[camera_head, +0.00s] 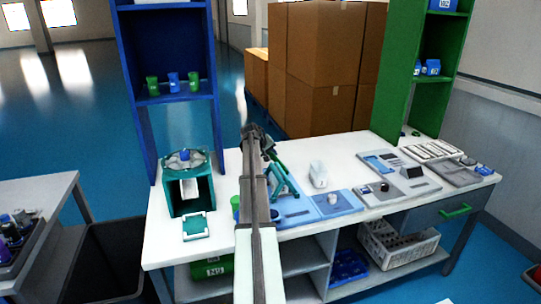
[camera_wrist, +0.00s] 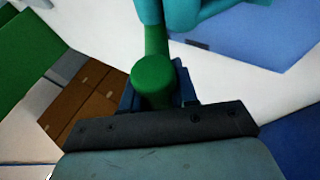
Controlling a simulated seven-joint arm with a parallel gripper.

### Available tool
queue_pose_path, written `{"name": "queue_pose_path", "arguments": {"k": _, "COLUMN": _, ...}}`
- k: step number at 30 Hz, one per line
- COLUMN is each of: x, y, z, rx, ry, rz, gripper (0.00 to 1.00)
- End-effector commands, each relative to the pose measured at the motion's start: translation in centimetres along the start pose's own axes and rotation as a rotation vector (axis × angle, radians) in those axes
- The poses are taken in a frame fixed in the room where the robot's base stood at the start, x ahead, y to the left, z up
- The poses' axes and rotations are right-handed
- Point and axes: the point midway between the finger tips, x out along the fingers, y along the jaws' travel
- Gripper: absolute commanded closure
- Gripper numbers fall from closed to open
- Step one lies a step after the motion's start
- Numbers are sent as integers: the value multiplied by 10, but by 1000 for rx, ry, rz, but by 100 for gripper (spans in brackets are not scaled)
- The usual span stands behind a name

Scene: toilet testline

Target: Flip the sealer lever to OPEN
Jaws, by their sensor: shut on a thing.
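The sealer is a teal frame (camera_head: 283,181) on a blue base (camera_head: 297,213), near the middle of the white table. My arm covers its left part in the head view. In the wrist view, its lever is a green bar with a round knob (camera_wrist: 154,76), running up to a teal part (camera_wrist: 205,12). My gripper (camera_head: 266,148) is at the top of the sealer. In the wrist view, my gripper (camera_wrist: 157,92) is shut around the knob end of the lever, one blue finger on each side. The finger contact is partly hidden by the knob.
A teal machine (camera_head: 190,185) stands left on the table (camera_head: 225,170). A white device (camera_head: 318,174), a blue plate with a knob (camera_head: 335,203) and grey panels (camera_head: 410,178) lie right. A blue shelf (camera_head: 165,100) and green shelf (camera_head: 405,75) rise behind, with cardboard boxes (camera_head: 325,60) between.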

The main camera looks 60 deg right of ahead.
Motion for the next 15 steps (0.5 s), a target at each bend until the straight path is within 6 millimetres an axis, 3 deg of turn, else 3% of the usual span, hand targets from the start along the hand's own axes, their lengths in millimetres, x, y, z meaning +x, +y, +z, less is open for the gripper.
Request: {"name": "queue_pose_path", "arguments": {"k": 15, "x": 0, "y": 4, "z": 0, "rx": 11, "ry": 1, "rz": -23, "gripper": 100}}
